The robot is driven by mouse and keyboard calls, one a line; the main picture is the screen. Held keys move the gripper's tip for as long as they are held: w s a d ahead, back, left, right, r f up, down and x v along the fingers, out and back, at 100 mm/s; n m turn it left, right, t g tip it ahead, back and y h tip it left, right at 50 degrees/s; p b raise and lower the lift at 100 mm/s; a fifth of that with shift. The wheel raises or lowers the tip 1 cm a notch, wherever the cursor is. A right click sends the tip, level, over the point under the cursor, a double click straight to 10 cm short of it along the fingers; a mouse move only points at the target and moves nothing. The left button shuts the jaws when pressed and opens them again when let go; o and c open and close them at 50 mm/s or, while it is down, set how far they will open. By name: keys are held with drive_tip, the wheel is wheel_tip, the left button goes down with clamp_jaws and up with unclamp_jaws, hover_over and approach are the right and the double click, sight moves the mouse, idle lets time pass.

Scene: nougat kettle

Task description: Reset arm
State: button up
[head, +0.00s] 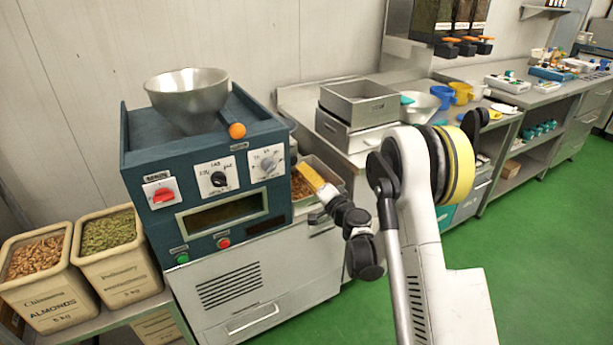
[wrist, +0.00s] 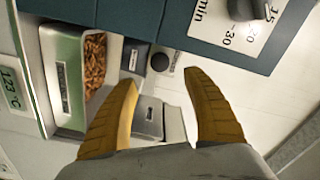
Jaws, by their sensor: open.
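My gripper (wrist: 162,105) shows in the wrist view with its two yellow fingers spread apart and nothing between them. In the head view one yellow finger (head: 312,177) points toward the right side of the blue machine (head: 205,160), in front of a metal tray of brown nuts (head: 300,186). The arm is bent, with its wrist low and its white link at the right. In the wrist view the nut tray (wrist: 68,85) lies left of the fingers and the machine's panel (wrist: 190,20) is above them. I cannot tell if the fingers touch anything.
A metal bowl (head: 187,95) and an orange-knobbed lever (head: 237,131) are on top of the machine. Bins of almonds (head: 45,290) and green nuts (head: 118,265) stand at the left. Metal boxes (head: 357,104) sit on the counter behind. The green floor (head: 540,260) at the right is clear.

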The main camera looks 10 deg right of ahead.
drive_tip(key=shift+r, duration=0.1)
drive_tip(key=s+a+r+n+g+y, duration=0.1)
drive_tip(key=s+a+r+n+g, duration=0.25)
drive_tip(key=s+r, duration=0.35)
drive_tip(key=s+a+r+n+g, duration=0.35)
drive_tip(key=s+a+r, duration=0.2)
drive_tip(key=s, duration=0.45)
drive_tip(key=s+d+f+n+g+h, duration=0.1)
drive_tip(key=s+d+h, duration=0.1)
drive_tip(key=s, duration=0.6)
drive_tip(key=s+d+f+n+g+h, duration=0.1)
drive_tip(key=s+d+f, duration=0.1)
drive_tip(key=s, duration=0.7)
drive_tip(key=s+d+f+g+h, duration=0.1)
drive_tip(key=s+d+h, duration=0.1)
drive_tip(key=s, duration=0.6)
drive_tip(key=shift+s+d+f+n+h, duration=0.3)
drive_tip(key=shift+s+d+n, duration=0.1)
drive_tip(key=shift+d, duration=0.2)
drive_tip(key=shift+r, duration=0.1)
